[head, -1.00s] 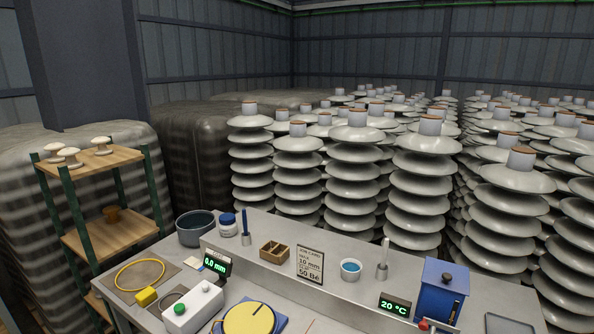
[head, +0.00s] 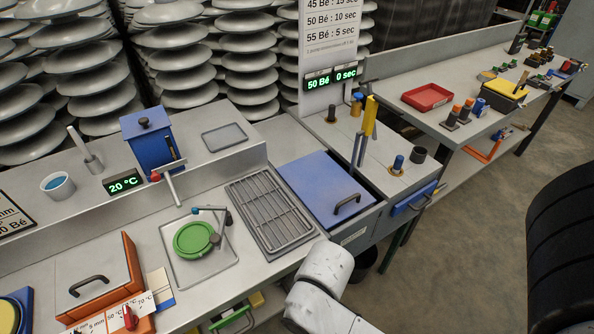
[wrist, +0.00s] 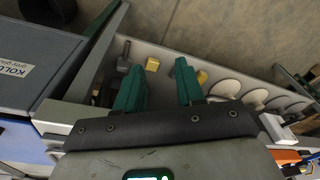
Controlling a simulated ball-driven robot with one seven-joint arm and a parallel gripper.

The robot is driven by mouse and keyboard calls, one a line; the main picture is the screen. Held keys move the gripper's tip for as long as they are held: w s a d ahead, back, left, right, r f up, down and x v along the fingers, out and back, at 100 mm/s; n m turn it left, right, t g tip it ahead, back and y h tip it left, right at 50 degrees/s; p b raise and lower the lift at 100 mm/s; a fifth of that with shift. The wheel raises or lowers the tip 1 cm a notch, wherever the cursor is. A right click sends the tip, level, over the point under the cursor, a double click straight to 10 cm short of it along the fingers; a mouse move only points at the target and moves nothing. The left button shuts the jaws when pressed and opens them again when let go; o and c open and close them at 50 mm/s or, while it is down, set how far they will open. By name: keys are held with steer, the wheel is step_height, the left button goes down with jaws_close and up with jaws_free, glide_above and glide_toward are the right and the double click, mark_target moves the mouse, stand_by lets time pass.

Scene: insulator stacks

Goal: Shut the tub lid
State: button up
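A blue square lid (head: 322,188) with a dark bar handle (head: 347,204) lies over a grey tub built into the bench, right of a slatted grate. My white arm (head: 325,272) reaches up from the bottom just in front of the tub. My gripper is hidden in the head view. In the wrist view my gripper (wrist: 158,78) has two green fingers held apart with nothing between them. The lid cannot be made out for sure there.
The grate (head: 270,210) and a green round disc (head: 194,239) are left of the tub. Posts and a tall sign (head: 330,50) stand behind it. A red tray (head: 427,97) lies on the farther bench. The wrist view shows white discs (wrist: 225,88) and yellow blocks (wrist: 152,64).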

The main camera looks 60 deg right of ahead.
steer(key=w+a+r+n+t+y, duration=0.1)
steer(key=w+r, duration=0.2)
steer(key=w, duration=0.2)
steer(key=w+a+r+t+p, duration=0.1)
steer(key=w+r, duration=0.2)
steer(key=w, duration=0.3)
steer(key=w+a+r+n+t+y, duration=0.1)
steer(key=w+r, duration=0.2)
steer(key=w, duration=0.2)
steer(key=shift+w+r+n+t+y+p, duration=0.2)
steer(key=shift+w+n+t+y+p, duration=0.1)
steer(key=w+d+r+n, duration=0.2)
steer(key=w+r, duration=0.3)
steer(key=w, duration=0.1)
steer(key=w+d+r+n, duration=0.3)
steer(key=d+r, duration=0.2)
steer(key=d, duration=0.1)
steer(key=n+g+h+p, duration=0.1)
steer(key=n+g+h, duration=0.1)
steer(key=n+g, duration=0.35)
glide_toward(349, 198)
steer(key=shift+m+g, duration=0.65)
step_height(349, 198, down, 8)
steer(key=shift+a+r+p, duration=0.1)
steer(key=shift+a+p, duration=0.05)
steer(key=shift+p, duration=0.25)
